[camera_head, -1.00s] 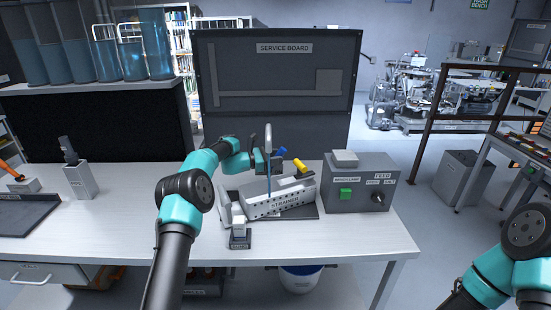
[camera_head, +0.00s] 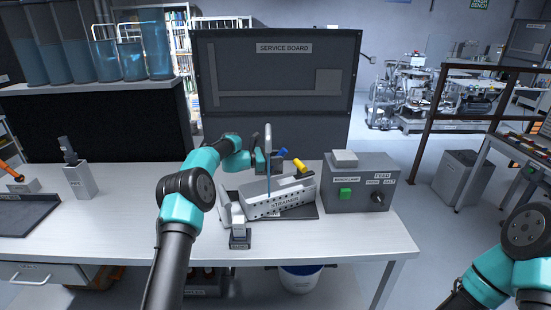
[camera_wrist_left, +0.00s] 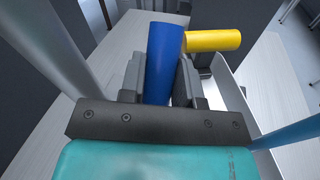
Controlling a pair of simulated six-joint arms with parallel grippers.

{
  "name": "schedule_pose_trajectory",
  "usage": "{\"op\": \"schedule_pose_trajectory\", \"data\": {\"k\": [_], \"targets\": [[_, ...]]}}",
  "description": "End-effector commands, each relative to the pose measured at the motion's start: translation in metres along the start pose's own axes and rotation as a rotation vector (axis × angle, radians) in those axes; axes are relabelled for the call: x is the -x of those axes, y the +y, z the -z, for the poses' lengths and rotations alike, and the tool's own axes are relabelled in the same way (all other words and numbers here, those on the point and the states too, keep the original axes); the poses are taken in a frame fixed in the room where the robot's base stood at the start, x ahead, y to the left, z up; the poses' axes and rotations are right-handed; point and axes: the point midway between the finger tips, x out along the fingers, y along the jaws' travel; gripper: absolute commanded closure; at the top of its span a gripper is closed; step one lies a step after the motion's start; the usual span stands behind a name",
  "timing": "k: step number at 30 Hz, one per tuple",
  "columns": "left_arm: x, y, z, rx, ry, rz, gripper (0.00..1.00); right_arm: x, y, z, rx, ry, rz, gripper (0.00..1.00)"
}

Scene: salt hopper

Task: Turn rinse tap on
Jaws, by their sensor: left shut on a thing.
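The blue tap handle (camera_head: 282,151) is behind the strainer (camera_head: 285,203), beside the yellow handle (camera_head: 300,165). My left gripper (camera_head: 272,162) reaches in from the left behind the strainer. In the left wrist view, its fingers (camera_wrist_left: 160,85) are shut on the blue handle (camera_wrist_left: 165,58), one on each side. The yellow handle (camera_wrist_left: 213,40) lies just right of it, apart from the fingers. A grey curved spout (camera_head: 268,138) rises by the gripper, with a thin blue stream (camera_head: 268,184) below it towards the strainer. My right gripper is out of view.
A grey feed box (camera_head: 358,185) with a green button stands right of the strainer. The service board (camera_head: 285,90) stands behind. The table's left middle (camera_head: 125,200) is clear.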

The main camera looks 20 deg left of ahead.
Motion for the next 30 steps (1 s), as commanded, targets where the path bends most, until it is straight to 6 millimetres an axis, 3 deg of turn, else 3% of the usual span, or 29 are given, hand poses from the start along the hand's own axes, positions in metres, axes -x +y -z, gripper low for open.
{"op": "schedule_pose_trajectory", "data": {"k": [13, 14, 16, 25, 30], "targets": [[-0.003, -0.002, 0.003, -0.015, 0.058, 0.011, 1.00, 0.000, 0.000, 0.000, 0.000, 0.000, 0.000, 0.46], [-0.003, -0.002, 0.003, -0.015, 0.058, 0.011, 0.67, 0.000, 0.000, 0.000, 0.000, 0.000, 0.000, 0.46], [-0.003, -0.002, 0.003, -0.015, 0.058, 0.010, 0.60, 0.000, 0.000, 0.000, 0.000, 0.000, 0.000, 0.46], [-0.002, -0.001, 0.002, -0.016, 0.057, 0.009, 0.59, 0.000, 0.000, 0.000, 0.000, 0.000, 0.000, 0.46], [0.011, 0.000, 0.001, -0.016, 0.057, 0.007, 0.59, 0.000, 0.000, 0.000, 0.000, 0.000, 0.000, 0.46]]}}
